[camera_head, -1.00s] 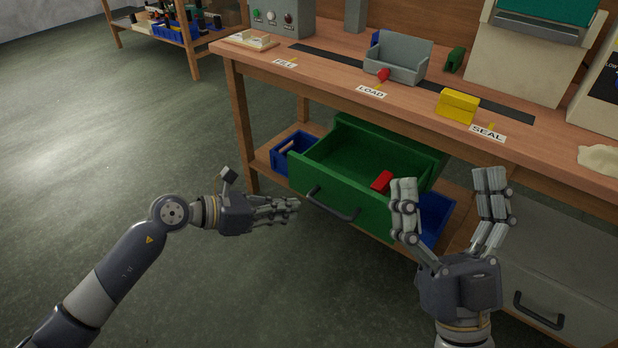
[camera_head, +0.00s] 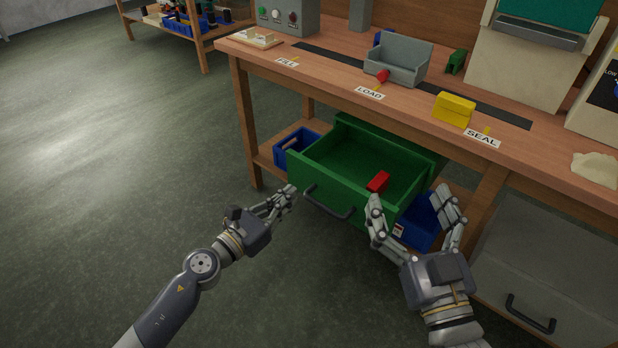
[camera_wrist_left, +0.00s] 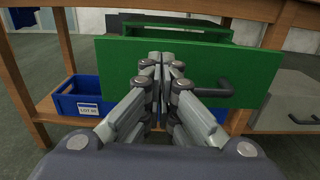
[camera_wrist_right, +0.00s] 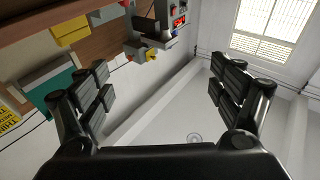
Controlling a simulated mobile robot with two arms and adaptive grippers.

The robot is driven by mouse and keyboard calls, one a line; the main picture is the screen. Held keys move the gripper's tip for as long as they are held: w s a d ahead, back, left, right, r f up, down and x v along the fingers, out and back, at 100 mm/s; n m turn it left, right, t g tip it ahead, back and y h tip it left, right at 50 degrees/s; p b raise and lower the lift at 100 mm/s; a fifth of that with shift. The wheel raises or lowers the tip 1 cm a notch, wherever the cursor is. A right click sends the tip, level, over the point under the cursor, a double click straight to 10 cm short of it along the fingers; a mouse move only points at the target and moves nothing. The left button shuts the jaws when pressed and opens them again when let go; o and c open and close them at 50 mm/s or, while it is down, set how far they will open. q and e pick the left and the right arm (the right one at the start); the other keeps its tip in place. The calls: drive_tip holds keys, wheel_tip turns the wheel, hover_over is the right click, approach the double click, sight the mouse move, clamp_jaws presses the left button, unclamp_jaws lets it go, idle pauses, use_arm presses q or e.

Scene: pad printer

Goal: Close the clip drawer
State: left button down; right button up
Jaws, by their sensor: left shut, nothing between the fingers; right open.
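The green clip drawer (camera_head: 350,205) is pulled out under the bench, with a red block (camera_head: 378,182) inside it. Its dark handle (camera_head: 328,204) is on the front face; the handle also shows in the left wrist view (camera_wrist_left: 215,89). My left gripper (camera_head: 287,196) is shut and empty, its fingertips close to the left end of the drawer front. In the left wrist view the fingers (camera_wrist_left: 166,60) overlap the green front (camera_wrist_left: 125,75); I cannot tell whether they touch it. My right gripper (camera_head: 410,203) is open, pointing up near the drawer's right corner. The right wrist view shows its spread fingers (camera_wrist_right: 160,95).
Blue bins (camera_head: 294,150) (camera_head: 420,222) stand on the lower shelf on either side of the drawer. A grey drawer (camera_head: 540,260) is at the right. The bench top (camera_head: 330,75) holds a grey tray (camera_head: 398,64) and a yellow block (camera_head: 454,109). The floor at left is clear.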

sight(316, 173)
use_arm(q)
drive_tip(key=x, duration=0.7)
drive_tip(key=shift+w+d, duration=0.1)
drive_tip(key=shift+w, duration=0.05)
drive_tip(key=shift+w+d, duration=0.25)
drive_tip(key=shift+w, duration=0.1)
use_arm(e)
drive_tip(key=shift+s+r+t, duration=0.25)
drive_tip(key=shift+r+t, duration=0.25)
drive_tip(key=shift+r, duration=0.4)
use_arm(q)
drive_tip(key=shift+w+b, duration=0.1)
drive_tip(key=shift+b, duration=0.25)
use_arm(e)
drive_tip(key=shift+r, duration=0.1)
